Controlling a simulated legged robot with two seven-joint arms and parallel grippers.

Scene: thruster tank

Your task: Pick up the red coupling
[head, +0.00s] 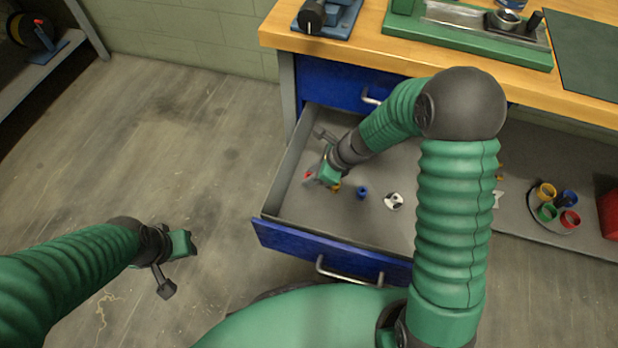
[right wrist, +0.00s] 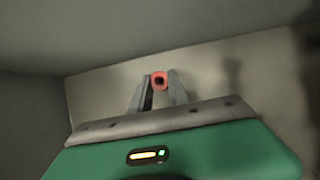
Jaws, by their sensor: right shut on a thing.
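The red coupling (head: 308,175) shows in the head view inside the open drawer (head: 290,207), towards its left side. My right gripper (head: 314,177) reaches down into the drawer and is shut on it. In the right wrist view the coupling (right wrist: 159,80) is a small red ring with a dark hole, between the two grey fingertips (right wrist: 160,90). I cannot tell whether it touches the drawer floor. My left gripper (head: 190,243) is over the floor at the left, away from the drawer; its fingers are too small and turned to read.
The workbench (head: 400,55) stands above the drawer. A round tray (head: 543,228) of coloured cups sits on the lower shelf at right.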

